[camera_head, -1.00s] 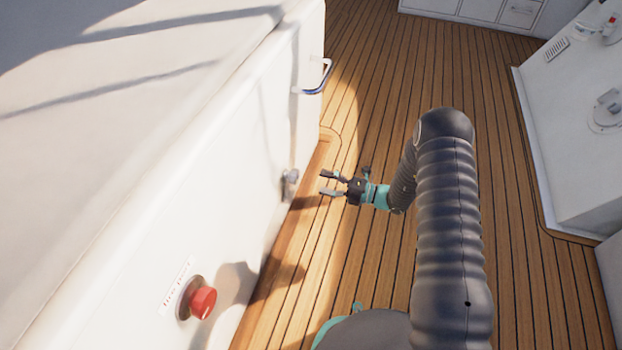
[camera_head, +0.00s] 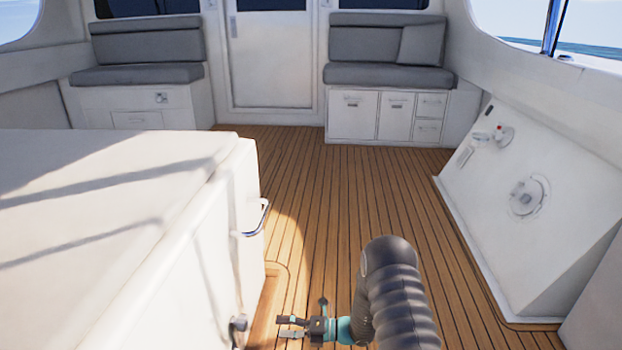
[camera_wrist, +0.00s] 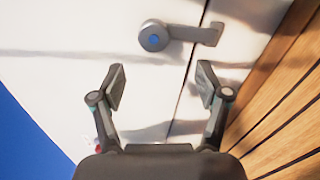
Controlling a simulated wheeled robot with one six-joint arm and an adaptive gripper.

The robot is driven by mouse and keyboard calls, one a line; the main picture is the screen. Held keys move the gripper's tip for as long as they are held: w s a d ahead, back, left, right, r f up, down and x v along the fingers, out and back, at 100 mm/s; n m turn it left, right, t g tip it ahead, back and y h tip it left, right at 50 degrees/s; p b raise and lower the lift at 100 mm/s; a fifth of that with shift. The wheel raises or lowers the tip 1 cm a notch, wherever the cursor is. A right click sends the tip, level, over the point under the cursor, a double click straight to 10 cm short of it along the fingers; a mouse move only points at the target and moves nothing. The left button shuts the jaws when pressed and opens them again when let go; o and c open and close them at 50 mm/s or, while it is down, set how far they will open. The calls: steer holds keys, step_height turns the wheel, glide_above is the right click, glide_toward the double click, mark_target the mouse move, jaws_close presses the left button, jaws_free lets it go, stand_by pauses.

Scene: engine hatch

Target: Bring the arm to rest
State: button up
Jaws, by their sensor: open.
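My gripper (camera_head: 292,328) is at the bottom of the head view, at the end of my dark ribbed arm. Its fingers point left toward the side of the white engine box. In the wrist view my gripper (camera_wrist: 160,88) is open, with nothing between its fingers. A metal latch (camera_wrist: 180,36) with a blue-centred round knob lies beyond the fingertips, across a seam in the white panel. The latch (camera_head: 238,328) also shows in the head view, apart from the fingers.
The white engine box (camera_head: 100,190) fills the left side, with a metal handle (camera_head: 258,218) on its side. The teak floor (camera_head: 330,190) is clear ahead. A sloped white console (camera_head: 530,220) stands at right. Grey seats (camera_head: 388,55) and a white door (camera_head: 273,58) are at the back.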

steer(key=s+f+n+g+h, duration=0.2)
steer(key=s+f+n+g, duration=0.2)
steer(key=s+n, duration=0.4)
steer(key=s+d+r+n+g+h, duration=0.35)
steer(key=s+d+r+n, duration=0.2)
steer(key=n, duration=0.25)
steer(key=s+d+r+n+t+h+p, duration=0.2)
steer(key=s+d+r+n+t+h, duration=0.2)
steer(key=r, duration=1)
steer(key=s+d+r+n+t+h+p, duration=0.2)
steer(key=s+d+r+n+t+h, duration=0.2)
steer(key=r, duration=1)
steer(key=s+d+r+n+t+h+p, duration=0.2)
steer(key=s+d+r+n+t+h, duration=0.2)
steer(key=s+d+r+n, duration=0.4)
steer(key=d+r+n, duration=0.3)
steer(key=r, duration=0.3)
